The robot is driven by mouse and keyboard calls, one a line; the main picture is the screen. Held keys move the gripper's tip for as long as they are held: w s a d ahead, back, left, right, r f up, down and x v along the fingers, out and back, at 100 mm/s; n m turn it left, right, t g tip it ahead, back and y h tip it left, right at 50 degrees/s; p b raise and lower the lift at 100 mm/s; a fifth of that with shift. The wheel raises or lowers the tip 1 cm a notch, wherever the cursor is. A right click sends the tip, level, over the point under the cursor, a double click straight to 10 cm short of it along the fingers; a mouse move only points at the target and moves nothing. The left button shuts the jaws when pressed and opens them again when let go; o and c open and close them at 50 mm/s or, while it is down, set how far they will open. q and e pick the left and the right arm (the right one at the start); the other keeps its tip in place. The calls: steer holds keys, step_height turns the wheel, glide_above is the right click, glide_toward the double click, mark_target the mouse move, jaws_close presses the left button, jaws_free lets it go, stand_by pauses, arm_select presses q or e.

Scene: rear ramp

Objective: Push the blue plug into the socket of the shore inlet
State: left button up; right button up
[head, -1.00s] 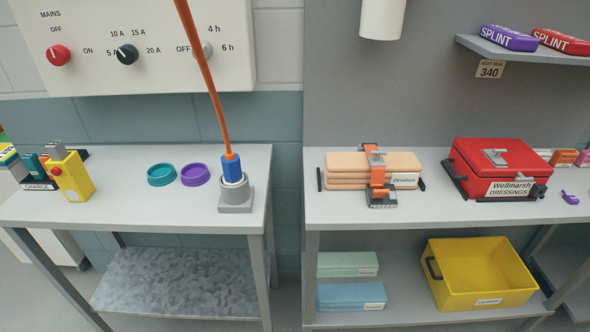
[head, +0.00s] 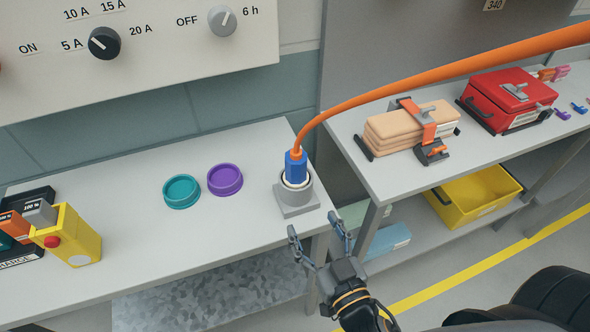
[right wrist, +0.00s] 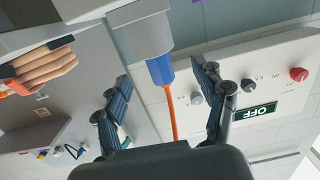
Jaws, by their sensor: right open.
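The blue plug (head: 296,168) stands upright at the mouth of the grey shore inlet (head: 297,208), at the right end of the left bench. A pale ring shows around the plug's base; how deep it sits I cannot tell. An orange cable (head: 400,87) runs from its top to the upper right. My right gripper (head: 313,226) is open and empty, in front of the inlet near the bench edge. In the right wrist view, the blue plug (right wrist: 160,70) and inlet (right wrist: 146,38) appear beyond and between the spread fingers. My left gripper is not in view.
A teal cap (head: 181,191) and a purple cap (head: 225,180) lie left of the inlet. A yellow device (head: 68,235) stands at the far left. A control panel (head: 150,60) hangs behind. The right bench holds a strapped tan stack (head: 385,135) and red case (head: 500,100). The bench front is clear.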

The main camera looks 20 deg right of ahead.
mark_target(300, 173)
steer(key=shift+t, duration=0.4)
steer(key=w+r+p, duration=0.1)
steer(key=w, duration=0.1)
steer(key=w+r+p, duration=0.1)
steer(key=w, duration=0.2)
steer(key=w+r+p, duration=0.1)
steer(key=w+r, duration=0.1)
steer(key=shift+w+d, duration=0.15)
steer(key=shift+d, duration=0.25)
steer(key=shift+w+f, duration=0.1)
steer(key=shift+w, duration=0.45)
steer(key=w+p, duration=0.2)
steer(key=w, duration=0.1)
steer(key=w+p, duration=0.1)
steer(key=shift+w+r, duration=0.25)
steer(key=shift+w, duration=0.1)
steer(key=shift+w+f, duration=0.15)
steer(key=shift+w, duration=0.15)
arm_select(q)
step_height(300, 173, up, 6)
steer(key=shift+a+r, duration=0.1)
arm_select(e)
steer(key=shift+s, duration=0.1)
steer(key=shift+c, duration=0.5)
jaws_close()
